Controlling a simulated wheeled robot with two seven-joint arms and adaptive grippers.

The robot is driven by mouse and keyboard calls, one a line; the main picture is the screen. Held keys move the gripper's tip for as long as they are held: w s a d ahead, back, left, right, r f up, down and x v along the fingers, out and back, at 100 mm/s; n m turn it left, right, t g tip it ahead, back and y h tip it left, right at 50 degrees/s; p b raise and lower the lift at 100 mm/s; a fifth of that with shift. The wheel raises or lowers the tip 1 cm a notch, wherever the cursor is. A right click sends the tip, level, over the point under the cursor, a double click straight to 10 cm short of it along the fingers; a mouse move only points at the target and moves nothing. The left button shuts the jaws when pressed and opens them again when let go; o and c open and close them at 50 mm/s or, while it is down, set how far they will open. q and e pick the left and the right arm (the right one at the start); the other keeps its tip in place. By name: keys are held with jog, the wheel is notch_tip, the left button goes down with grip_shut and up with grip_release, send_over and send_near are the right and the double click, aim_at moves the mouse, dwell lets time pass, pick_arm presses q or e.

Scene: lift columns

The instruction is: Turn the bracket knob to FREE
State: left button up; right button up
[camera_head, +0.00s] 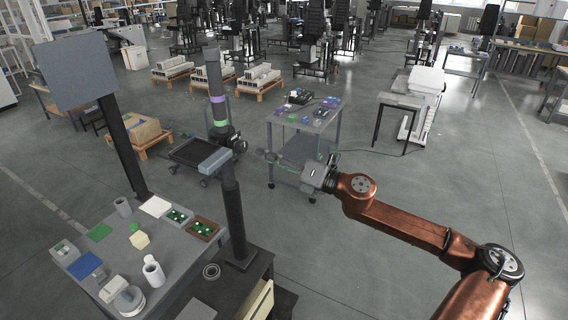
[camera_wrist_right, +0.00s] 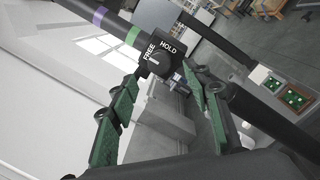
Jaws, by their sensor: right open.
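The bracket (camera_head: 224,131) is a dark clamp on a grey column (camera_head: 214,80), below a purple band and a green band. Its dark knob (camera_wrist_right: 158,63) faces my wrist camera, with white FREE and HOLD lettering at its edge. Which word the knob points at is too small to tell surely. A small grey part (camera_wrist_right: 179,83) sits beside the knob. My right gripper (camera_head: 275,158) reaches from the right toward the bracket. In the wrist view its green-padded fingers are spread, with the knob ahead between and beyond the tips, apparently untouched. My left gripper is out of view.
A grey table (camera_head: 318,122) with small parts stands just behind my right gripper. A second dark post (camera_head: 233,200) rises in front of the bracket from a dark stand. A workbench (camera_head: 190,258) with trays and bottles fills the lower left.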

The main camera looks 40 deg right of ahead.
jog(key=shift+v, duration=2.7)
